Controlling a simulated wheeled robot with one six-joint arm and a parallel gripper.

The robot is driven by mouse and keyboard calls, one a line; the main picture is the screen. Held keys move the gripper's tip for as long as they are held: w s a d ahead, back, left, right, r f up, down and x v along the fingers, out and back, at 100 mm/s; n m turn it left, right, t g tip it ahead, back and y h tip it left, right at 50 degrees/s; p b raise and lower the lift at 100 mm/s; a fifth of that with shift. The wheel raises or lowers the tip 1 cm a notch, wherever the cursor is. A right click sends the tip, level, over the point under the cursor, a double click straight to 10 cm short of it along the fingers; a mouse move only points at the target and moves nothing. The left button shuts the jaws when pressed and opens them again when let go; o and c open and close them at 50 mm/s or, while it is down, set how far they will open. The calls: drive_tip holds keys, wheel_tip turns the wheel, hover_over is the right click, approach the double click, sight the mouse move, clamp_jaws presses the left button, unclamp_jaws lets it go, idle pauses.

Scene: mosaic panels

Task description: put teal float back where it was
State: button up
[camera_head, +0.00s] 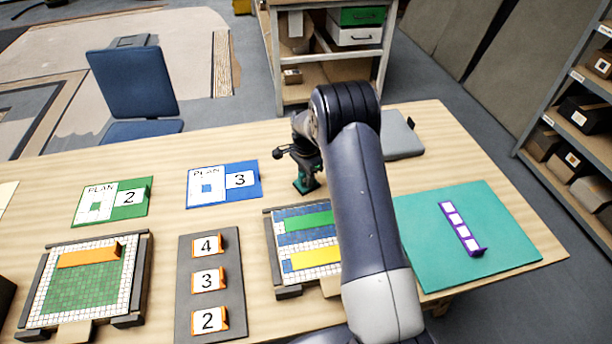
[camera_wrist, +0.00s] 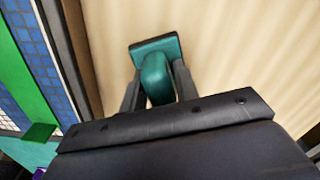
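The teal float (camera_head: 306,185) is a small plate with a raised handle, at the far middle of the table. In the wrist view the float (camera_wrist: 154,50) is between the fingers of my gripper (camera_wrist: 158,82). The fingers lie close against both sides of its handle, so the gripper looks shut on it. In the head view my gripper (camera_head: 306,170) points down over the float and hides part of it. I cannot tell whether the float's plate rests on the table or hangs just above it.
A mosaic panel (camera_head: 274,262) with blue, green and yellow strips is in front of the float, partly behind my arm. A grey case (camera_head: 400,140) lies right of my arm. A teal mat (camera_head: 425,225) with a purple strip (camera_head: 460,228) is at right. Plan cards (camera_head: 240,180) stand at left.

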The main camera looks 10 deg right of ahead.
drive_tip(key=shift+o, duration=1.3)
wheel_tip(320, 180, up, 12)
drive_tip(key=shift+r+b, duration=0.15)
drive_tip(key=shift+b, duration=0.65)
wheel_tip(320, 180, down, 12)
drive_tip(key=shift+p, duration=1)
drive_tip(key=shift+r+b, duration=0.45)
drive_tip(key=shift+r, duration=1.15)
drive_tip(key=shift+f, duration=0.1)
